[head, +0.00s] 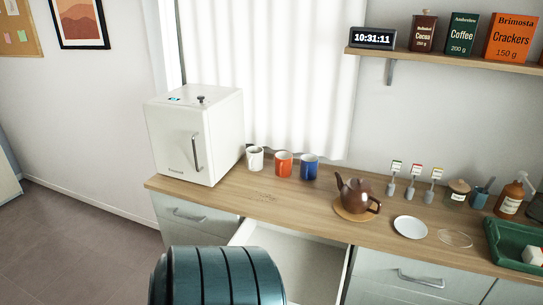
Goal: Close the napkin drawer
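A white drawer (305,258) stands open below the middle of the wooden counter, and I take it to be the napkin drawer. Its pale inside shows from above, and the part in view looks empty. Its front panel is out of view at the bottom. A dark teal ribbed part, which looks like one of my own arm links, hides the drawer's lower left. Neither of my grippers is in view.
The counter (250,200) holds a white box-shaped appliance (190,140), a white mug (255,160), an orange mug (284,165), a blue mug (309,168), a brown teapot (355,195) and a green tray (510,255). Drawers with handles on either side look shut.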

